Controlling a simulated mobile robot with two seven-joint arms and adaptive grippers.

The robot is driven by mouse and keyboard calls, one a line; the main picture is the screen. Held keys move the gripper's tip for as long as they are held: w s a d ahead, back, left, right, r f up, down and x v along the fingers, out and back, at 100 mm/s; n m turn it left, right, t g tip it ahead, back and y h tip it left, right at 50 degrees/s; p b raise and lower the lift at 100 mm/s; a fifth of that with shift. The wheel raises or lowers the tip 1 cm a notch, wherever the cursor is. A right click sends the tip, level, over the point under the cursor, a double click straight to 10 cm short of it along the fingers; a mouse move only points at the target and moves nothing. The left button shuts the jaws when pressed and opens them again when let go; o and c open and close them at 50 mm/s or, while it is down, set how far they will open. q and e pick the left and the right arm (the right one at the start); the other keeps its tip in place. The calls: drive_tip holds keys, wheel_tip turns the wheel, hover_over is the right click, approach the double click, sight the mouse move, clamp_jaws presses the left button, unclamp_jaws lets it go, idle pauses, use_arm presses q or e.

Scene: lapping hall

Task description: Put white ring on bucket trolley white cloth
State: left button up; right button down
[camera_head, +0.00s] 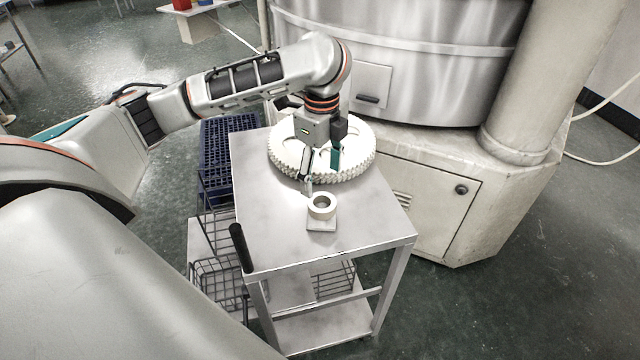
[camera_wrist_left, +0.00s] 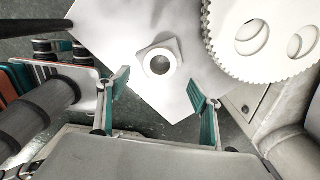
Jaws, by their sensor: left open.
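The white ring (camera_head: 322,214) lies flat on a small white cloth (camera_head: 320,226) near the middle of the trolley's grey metal top (camera_head: 268,225). In the left wrist view the ring (camera_wrist_left: 145,63) sits on the squarish cloth (camera_wrist_left: 162,39), whose edges stick out around it. My left gripper (camera_head: 323,172) is open, its fingers pointing down above the top, just behind the ring in the head view. In the left wrist view my left gripper (camera_wrist_left: 158,84) has its two teal fingers spread apart with nothing between them. My right gripper is not in view.
A large white toothed disc (camera_head: 358,170) lies on the trolley top behind the ring, close to my left gripper. A blue crate (camera_head: 222,150) stands left of the trolley. A black handle (camera_head: 241,247) rises at its left corner. A big machine (camera_head: 430,195) stands behind.

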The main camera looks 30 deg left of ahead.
use_arm(q)
wheel_tip(320, 180, up, 4)
drive_tip(key=shift+r+p, duration=0.15)
drive_tip(key=shift+p, duration=0.45)
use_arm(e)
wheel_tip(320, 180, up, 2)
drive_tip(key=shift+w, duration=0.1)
